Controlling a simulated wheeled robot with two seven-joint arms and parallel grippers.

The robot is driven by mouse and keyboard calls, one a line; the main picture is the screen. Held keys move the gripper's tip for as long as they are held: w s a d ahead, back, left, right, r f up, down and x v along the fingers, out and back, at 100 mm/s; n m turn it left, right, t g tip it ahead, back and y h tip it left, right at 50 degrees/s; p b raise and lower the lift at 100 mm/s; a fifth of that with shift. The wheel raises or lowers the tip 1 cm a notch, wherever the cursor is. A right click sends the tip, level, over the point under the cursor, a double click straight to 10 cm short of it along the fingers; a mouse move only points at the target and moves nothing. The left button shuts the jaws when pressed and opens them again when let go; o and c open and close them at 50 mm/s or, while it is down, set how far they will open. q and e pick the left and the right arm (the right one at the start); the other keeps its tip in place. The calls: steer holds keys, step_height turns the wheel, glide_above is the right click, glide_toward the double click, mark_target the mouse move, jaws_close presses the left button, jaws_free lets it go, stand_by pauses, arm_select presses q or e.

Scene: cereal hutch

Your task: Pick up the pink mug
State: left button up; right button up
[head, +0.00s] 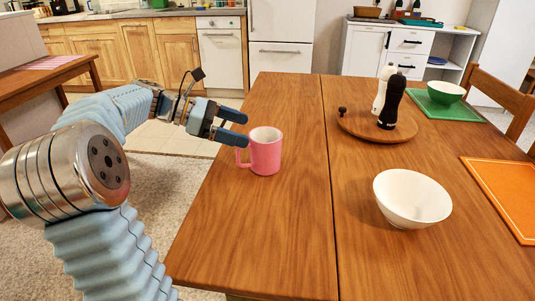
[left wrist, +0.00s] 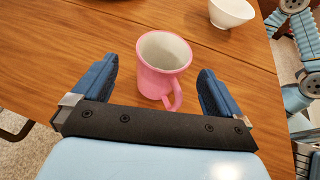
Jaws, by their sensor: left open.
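The pink mug (head: 266,152) stands upright on the wooden table (head: 278,232), near its left edge in the head view. It has a white inside, and its handle points left in that view. In the left wrist view the mug (left wrist: 160,78) is ahead of the fingers, with its handle toward the gripper. My left gripper (head: 236,127) is open and empty, beside the mug on its left. In the left wrist view the gripper (left wrist: 157,88) has one blue finger on each side, with the mug's handle between them. My right gripper is not in view.
A white bowl (head: 411,199) stands on the table right of the mug. A round wooden tray (head: 359,127) holds a white and a black mill (head: 391,103). A green mat (head: 440,108) with another bowl and an orange mat (head: 505,195) lie at the right. Table around the mug is clear.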

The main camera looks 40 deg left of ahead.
mark_target(263, 136)
arm_select(q)
steer(key=x, duration=0.6)
steer(key=shift+d+f, duration=0.1)
steer(key=shift+d, duration=0.35)
steer(key=c, duration=1.1)
